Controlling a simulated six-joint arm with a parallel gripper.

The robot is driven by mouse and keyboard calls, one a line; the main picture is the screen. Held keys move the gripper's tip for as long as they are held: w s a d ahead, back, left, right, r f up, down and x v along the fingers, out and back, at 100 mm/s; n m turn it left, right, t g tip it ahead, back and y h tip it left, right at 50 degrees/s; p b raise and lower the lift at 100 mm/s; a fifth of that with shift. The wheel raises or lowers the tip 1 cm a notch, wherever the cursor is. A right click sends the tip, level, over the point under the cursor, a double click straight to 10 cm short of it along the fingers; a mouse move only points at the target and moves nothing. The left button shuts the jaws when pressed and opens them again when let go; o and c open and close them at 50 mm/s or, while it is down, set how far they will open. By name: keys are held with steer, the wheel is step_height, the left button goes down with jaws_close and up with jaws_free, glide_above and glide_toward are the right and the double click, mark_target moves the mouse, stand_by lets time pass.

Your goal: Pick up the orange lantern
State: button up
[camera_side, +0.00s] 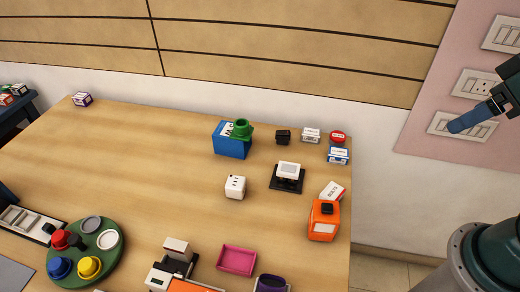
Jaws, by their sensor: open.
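The orange lantern (323,222), a boxy orange thing with a dark top, stands near the right edge of the wooden table (170,190). My gripper (460,123) is at the upper right, in front of the pink wall panel, apart from the lantern and up to its right. It is open, with nothing seen in it. Its blue finger part points down to the left; a second finger cannot be made out.
A white-and-red box (331,191) is right behind the lantern. A white block on a black stand (287,177) is to its upper left. A magenta tray (237,260) and a dark purple container (271,284) lie at the front. The middle-left tabletop is clear.

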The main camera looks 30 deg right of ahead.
steer(key=shift+w, duration=0.1)
steer(key=n+g+y, duration=0.3)
steer(key=n+g, duration=0.6)
steer(key=n, duration=1.9)
glide_above(327, 206)
steer(key=w+d, duration=0.3)
steer(key=w, duration=0.1)
step_height(327, 206, down, 15)
steer(key=shift+s, duration=0.2)
steer(key=shift+f, duration=0.2)
steer(key=shift+x, duration=4.2)
steer(key=shift+d, duration=0.1)
steer(key=shift+x, duration=2.6)
